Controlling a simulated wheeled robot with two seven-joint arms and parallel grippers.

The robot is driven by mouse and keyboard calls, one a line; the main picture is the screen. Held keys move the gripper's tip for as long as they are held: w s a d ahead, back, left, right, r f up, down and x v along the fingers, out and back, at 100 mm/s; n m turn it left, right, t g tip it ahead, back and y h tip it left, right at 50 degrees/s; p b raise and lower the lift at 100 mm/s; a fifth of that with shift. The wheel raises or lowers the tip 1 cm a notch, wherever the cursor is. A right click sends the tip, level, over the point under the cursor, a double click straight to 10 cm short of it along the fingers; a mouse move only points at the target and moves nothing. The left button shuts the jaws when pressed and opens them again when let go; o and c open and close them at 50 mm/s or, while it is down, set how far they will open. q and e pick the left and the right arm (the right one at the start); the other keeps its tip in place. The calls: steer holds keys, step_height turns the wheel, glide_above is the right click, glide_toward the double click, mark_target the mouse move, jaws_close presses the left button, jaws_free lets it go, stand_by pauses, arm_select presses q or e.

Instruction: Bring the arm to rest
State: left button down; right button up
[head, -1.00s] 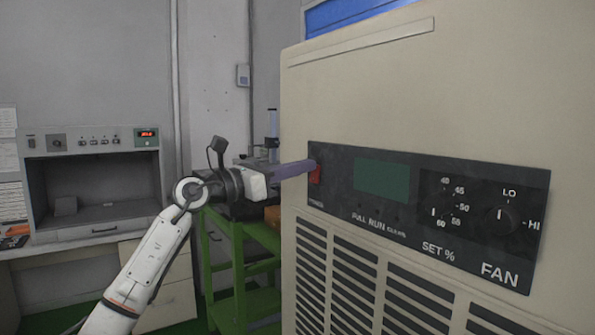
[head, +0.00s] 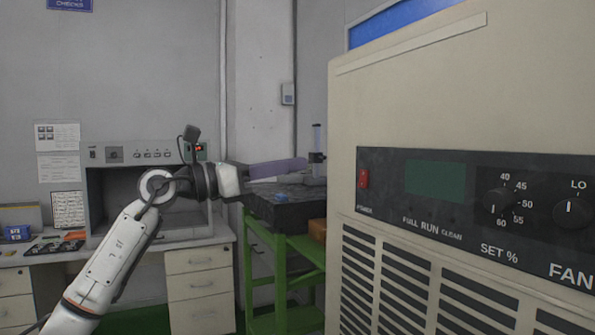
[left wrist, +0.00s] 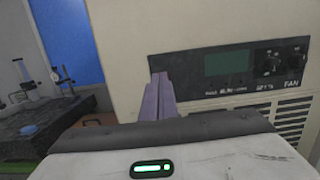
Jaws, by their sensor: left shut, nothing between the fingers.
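My left gripper (head: 303,166) is shut and empty, its purple fingers pointing right in the head view. It is in the air to the left of the beige machine (head: 420,95), apart from the red power switch (head: 363,179) on the dark control panel (head: 455,206). My right gripper is not in view.
A green stand (head: 279,280) with a dark top (head: 290,210) is behind and below my left gripper. A grey bench unit (head: 120,154) stands on a desk with drawers (head: 198,262) at the left. Open air lies between gripper and machine.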

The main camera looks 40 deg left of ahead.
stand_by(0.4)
arm_select(q)
steer(key=w+d+f+n+h, duration=0.35)
steer(key=d+f, duration=0.35)
steer(key=f, duration=0.5)
steer(key=s+d+f+n+y, duration=0.1)
steer(key=d+f+n+y, duration=0.15)
steer(key=f+n, duration=0.6)
steer(key=s+d+f+n+y, duration=0.1)
steer(key=d+f+n+y, duration=0.15)
steer(key=f+n, duration=0.6)
steer(key=s+d+f+n+y, duration=0.2)
steer(key=f+n+y, duration=0.15)
steer(key=f, duration=0.95)
steer(key=s+d+f+n+g+y, duration=0.1)
steer(key=s+d+f+n+g, duration=0.1)
steer(key=s+f+n, duration=0.45)
steer(key=s+d+f+n+g, duration=0.1)
steer(key=s+d+f+n, duration=0.15)
steer(key=f, duration=0.65)
steer(key=s+d+f+n+g, duration=0.2)
steer(key=s+d+f, duration=0.3)
steer(key=s, duration=0.3)
steer(key=s+d+f+n+g+h, duration=0.1)
steer(key=s+d+f+n+g, duration=0.2)
steer(key=s+d+f+g, duration=0.1)
steer(key=s+d+f, duration=0.1)
steer(key=s+f, duration=0.1)
steer(key=s, duration=0.1)
steer(key=shift+s+f, duration=0.4)
